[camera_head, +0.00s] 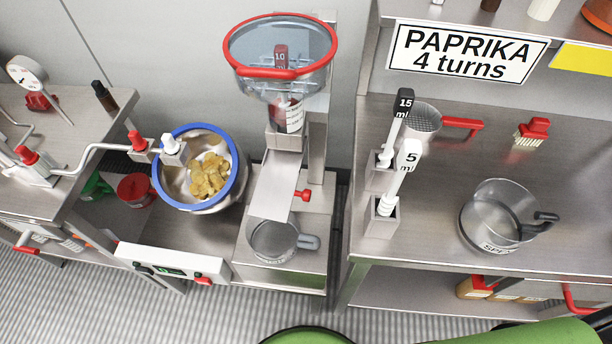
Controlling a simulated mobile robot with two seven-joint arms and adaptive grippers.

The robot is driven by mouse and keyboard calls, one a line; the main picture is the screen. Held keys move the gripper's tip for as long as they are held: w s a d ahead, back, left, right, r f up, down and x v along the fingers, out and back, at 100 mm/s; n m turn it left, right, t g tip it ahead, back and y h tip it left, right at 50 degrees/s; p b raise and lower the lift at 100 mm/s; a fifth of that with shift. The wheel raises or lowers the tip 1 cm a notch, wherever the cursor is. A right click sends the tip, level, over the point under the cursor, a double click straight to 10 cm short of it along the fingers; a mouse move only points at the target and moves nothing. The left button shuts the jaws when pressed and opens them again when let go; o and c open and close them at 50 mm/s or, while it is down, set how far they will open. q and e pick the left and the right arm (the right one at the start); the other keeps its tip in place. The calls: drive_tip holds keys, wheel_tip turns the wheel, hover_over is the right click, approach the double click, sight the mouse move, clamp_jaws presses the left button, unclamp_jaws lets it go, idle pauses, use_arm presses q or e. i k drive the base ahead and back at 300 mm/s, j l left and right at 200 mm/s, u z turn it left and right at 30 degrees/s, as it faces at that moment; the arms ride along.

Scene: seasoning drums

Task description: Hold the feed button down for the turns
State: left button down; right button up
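A blue-rimmed metal drum (238,180) holds yellow chips (209,177). A cranked handle (92,152) reaches it from the left. A white control box (128,252) in front of the drum carries a small green-lit display (170,272) and a red button (203,281). Right of the drum stands a dispenser with a red-rimmed clear hopper (246,72), a sloping metal chute (272,190) and a red knob (302,195) on its side. I cannot tell which red part is the feed button. A sign (467,52) reads "PAPRIKA 4 turns". Neither gripper is in view.
A clear cup (270,240) stands under the chute. The right bench holds 15 ml and 5 ml scoops (398,182) in holders, a sieve with a red handle (461,123), a red brush (533,132) and a clear jug (495,215). A dial thermometer (25,71) stands at left.

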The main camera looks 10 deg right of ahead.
sight(203, 281)
drive_tip(key=j+u, duration=0.2)
drive_tip(key=u, duration=0.15)
drive_tip(key=j+u, duration=0.15)
drive_tip(key=u, duration=0.2)
drive_tip(key=i+j+u, duration=0.1)
drive_tip(key=u, duration=0.25)
drive_tip(key=z, duration=1)
drive_tip(key=k+j+u, duration=0.1)
drive_tip(key=u, duration=0.15)
drive_tip(key=k+j+u, duration=0.25)
drive_tip(key=j+z, duration=0.25)
drive_tip(key=j, duration=0.3)
drive_tip(key=j+z, duration=0.25)
drive_tip(key=j, duration=0.3)
drive_tip(key=j+z, duration=0.3)
drive_tip(key=j, duration=0.25)
drive_tip(key=k+j+z, duration=0.25)
drive_tip(key=j, duration=0.3)
drive_tip(key=i, duration=0.1)
